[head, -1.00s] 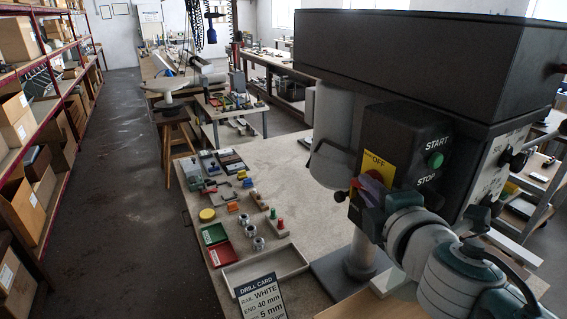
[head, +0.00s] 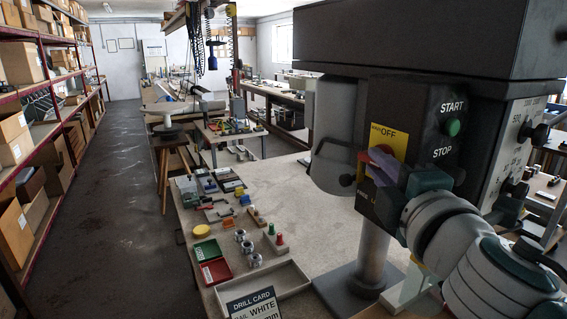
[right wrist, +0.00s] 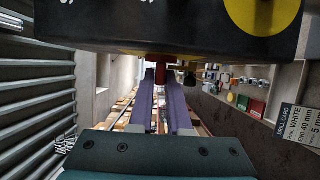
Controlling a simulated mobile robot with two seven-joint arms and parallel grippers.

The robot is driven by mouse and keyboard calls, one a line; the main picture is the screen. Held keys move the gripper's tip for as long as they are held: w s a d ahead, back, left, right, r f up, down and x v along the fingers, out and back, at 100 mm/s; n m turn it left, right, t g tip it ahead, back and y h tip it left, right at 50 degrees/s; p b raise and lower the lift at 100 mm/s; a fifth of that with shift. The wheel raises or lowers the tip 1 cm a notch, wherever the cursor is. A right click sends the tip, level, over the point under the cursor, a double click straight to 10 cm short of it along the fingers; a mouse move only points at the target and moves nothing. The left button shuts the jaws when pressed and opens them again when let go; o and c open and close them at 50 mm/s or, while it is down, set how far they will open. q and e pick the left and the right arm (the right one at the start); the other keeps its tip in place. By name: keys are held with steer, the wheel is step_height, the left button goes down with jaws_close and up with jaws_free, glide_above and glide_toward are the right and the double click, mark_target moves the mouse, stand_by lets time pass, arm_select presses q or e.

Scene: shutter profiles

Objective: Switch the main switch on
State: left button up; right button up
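The main switch is a red knob on a yellow plate (head: 388,141) on the left face of the drill's control box; the plate reads OFF at its top. The knob is largely hidden behind my right gripper (head: 382,166) in the head view. The purple fingers lie over the plate's front. In the right wrist view the right gripper (right wrist: 161,92) has its two fingers apart with a gap between them. A dark red part (right wrist: 160,64) shows at their tips; whether they touch it I cannot tell. My left gripper is not in view.
The control box (head: 425,125) carries a green START button (head: 453,128). The drill column (head: 373,255) stands below on the bench. A drill card (head: 252,305), a red tray (head: 215,272), a green tray (head: 206,250) and small parts lie left. The bench middle is clear.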

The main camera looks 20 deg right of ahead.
steer(key=o, duration=0.4)
steer(key=shift+o, duration=0.2)
steer(key=b+v, duration=0.3)
steer(key=v, duration=0.7)
